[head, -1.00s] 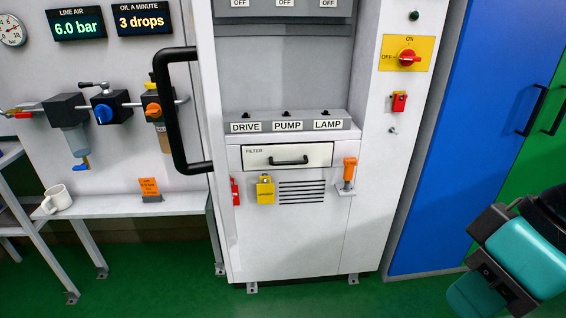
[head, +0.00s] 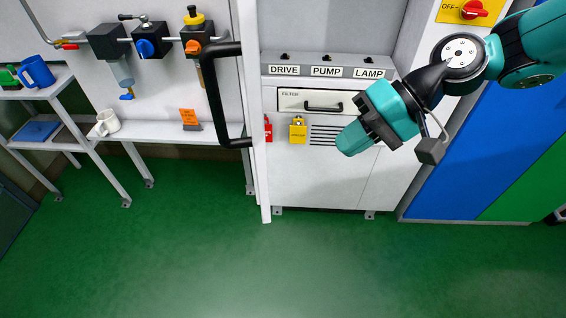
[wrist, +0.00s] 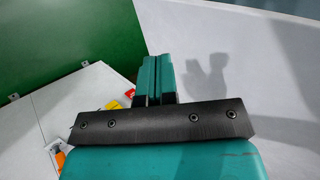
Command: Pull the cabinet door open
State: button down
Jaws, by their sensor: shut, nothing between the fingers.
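The white cabinet door (head: 251,110) stands open at the cabinet's left side, seen nearly edge-on in the head view. Its thick black bar handle (head: 216,98) sticks out to the left. My teal gripper (head: 347,140) is in front of the open cabinet (head: 330,185), to the right of the door and apart from the handle. In the wrist view my gripper (wrist: 158,77) is shut and empty. A pale panel (wrist: 285,60), which looks like the door's inner face, fills the right there and carries the gripper's shadow. Whether they touch cannot be told.
The cabinet front has DRIVE, PUMP and LAMP switches, a filter drawer (head: 310,103), a red lock (head: 268,128) and a yellow padlock (head: 298,130). A bench with a white mug (head: 107,123) stands left. Blue lockers (head: 470,165) stand right. The green floor (head: 200,250) in front is clear.

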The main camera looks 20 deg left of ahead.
jog(key=s+a+r+p+x, duration=0.1)
jog(key=p+x, duration=0.4)
jog(key=x, duration=0.7)
jog(key=shift+a+r, duration=0.4)
jog(key=shift+s, duration=0.1)
